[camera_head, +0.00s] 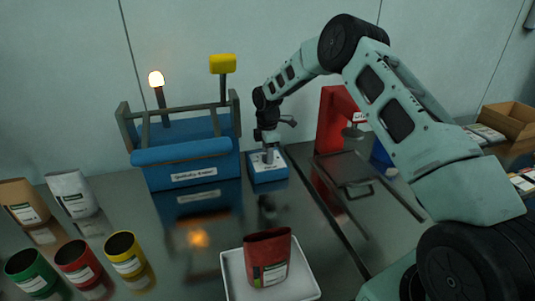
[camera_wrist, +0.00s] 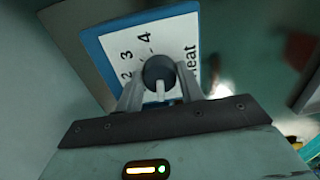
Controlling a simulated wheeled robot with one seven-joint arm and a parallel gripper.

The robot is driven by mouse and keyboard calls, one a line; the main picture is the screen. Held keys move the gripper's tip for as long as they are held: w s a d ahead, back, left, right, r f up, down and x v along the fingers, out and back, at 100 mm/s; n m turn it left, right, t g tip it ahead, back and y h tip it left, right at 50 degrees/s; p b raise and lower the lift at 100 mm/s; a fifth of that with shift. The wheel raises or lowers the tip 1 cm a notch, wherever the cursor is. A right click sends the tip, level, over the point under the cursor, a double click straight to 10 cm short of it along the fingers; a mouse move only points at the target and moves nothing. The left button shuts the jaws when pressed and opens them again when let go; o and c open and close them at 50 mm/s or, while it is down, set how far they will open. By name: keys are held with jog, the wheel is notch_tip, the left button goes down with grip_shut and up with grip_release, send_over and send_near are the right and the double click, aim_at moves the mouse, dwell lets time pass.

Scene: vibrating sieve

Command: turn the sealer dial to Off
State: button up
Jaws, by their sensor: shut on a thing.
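The dial (camera_wrist: 157,69) is a dark round knob with a pale pointer mark, on a blue control box (camera_head: 268,178) with a white face plate. In the wrist view the plate (camera_wrist: 128,42) shows the numbers 2, 3 and 4 and part of the word "Heat". The pale mark points toward the bottom of the wrist view, away from the 4. Any Off mark is hidden by my gripper. My gripper (camera_wrist: 160,84) is shut on the dial, one finger on each side. In the head view my gripper (camera_head: 267,152) comes down onto the box from above.
A blue machine (camera_head: 186,172) with a lit lamp (camera_head: 156,79) and yellow knob stands left of the box. A red press (camera_head: 332,122) stands to the right. A white tray (camera_head: 229,275) holding a red pouch (camera_head: 267,259) is in front. Coloured cups (camera_head: 124,254) stand front left.

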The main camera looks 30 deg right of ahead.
jog(key=o, duration=1)
notch_tip(320, 180, up, 18)
jog(key=shift+f+b, duration=0.25)
jog(key=shift+b, duration=0.95)
